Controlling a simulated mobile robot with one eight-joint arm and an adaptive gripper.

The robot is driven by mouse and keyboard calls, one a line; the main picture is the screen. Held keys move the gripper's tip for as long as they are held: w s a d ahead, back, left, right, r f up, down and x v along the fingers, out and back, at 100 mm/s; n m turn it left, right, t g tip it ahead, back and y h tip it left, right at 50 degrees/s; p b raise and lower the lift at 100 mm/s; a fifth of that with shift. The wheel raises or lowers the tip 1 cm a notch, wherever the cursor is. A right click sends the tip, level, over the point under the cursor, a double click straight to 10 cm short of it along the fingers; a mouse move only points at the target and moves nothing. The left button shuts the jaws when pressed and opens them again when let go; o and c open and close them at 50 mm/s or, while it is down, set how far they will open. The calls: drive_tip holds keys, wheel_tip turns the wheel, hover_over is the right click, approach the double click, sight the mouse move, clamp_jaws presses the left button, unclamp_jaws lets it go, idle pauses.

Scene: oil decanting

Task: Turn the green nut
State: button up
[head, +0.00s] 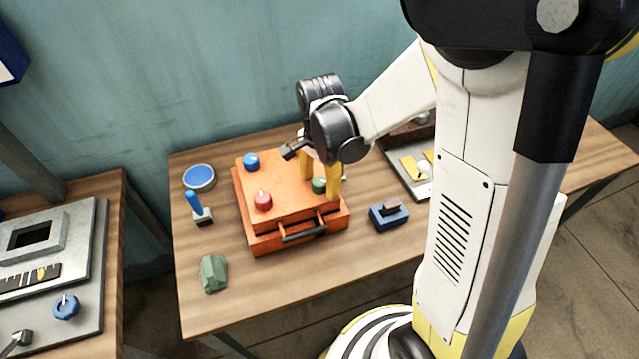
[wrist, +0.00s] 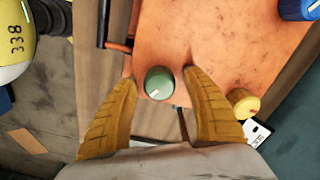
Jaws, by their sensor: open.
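The green nut (head: 319,185) is a round knob on the top of the orange box (head: 280,207), near its right front corner. In the wrist view the green nut (wrist: 159,83) has a short white mark on its top. My gripper (head: 321,185) has yellow fingers and is over the right part of the box. In the wrist view my gripper (wrist: 158,75) is open, with one finger on each side of the green nut and a gap to each. I cannot tell the fingertips' exact height against the nut.
A red knob (head: 262,200) and a blue knob (head: 251,161) are also on the box; a yellow knob (wrist: 243,103) shows in the wrist view. A blue block (head: 389,216), a green lump (head: 213,273) and a blue-topped round tin (head: 199,178) stand around it.

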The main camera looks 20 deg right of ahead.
drive_tip(key=shift+c, duration=0.2)
drive_tip(key=c, duration=1.1)
drive_tip(key=shift+c, duration=0.2)
